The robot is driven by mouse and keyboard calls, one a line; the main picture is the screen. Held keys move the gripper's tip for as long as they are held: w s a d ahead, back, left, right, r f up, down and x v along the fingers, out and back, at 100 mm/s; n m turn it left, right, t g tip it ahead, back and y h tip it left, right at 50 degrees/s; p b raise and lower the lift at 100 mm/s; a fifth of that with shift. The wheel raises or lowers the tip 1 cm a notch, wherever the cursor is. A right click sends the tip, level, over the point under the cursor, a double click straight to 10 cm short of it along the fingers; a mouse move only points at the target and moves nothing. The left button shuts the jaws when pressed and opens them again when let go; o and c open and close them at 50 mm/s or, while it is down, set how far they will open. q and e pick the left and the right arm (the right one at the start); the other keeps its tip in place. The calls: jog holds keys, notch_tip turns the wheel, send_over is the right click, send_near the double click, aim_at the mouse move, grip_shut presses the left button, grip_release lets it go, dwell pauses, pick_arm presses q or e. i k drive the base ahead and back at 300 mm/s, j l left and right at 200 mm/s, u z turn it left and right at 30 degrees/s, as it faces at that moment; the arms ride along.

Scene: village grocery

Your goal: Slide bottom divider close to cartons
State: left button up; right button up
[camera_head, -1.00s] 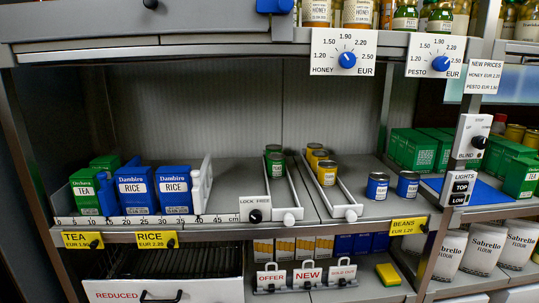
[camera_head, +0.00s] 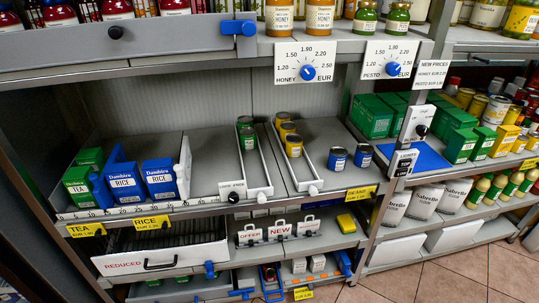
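On the lowest shelf, at the bottom of the head view, a blue upright part (camera_head: 344,263) that looks like a divider stands right of two small pale cartons (camera_head: 300,265). A gap separates it from the nearer carton. Left of the cartons are a blue-framed piece (camera_head: 272,285) and a small blue knob (camera_head: 210,270); I cannot tell exactly what these are. The picture's bottom edge cuts off part of this shelf. Neither of my grippers shows.
Above are the middle shelf with blue rice boxes (camera_head: 160,180), cans (camera_head: 292,144) in white-railed lanes, and a REDUCED drawer (camera_head: 160,257). Tiled floor (camera_head: 430,275) is clear at lower right.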

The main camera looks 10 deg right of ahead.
aim_at(341, 256)
jog(key=z, duration=1.05)
jog(key=i+l+u, duration=0.1)
jog(key=u, duration=0.3)
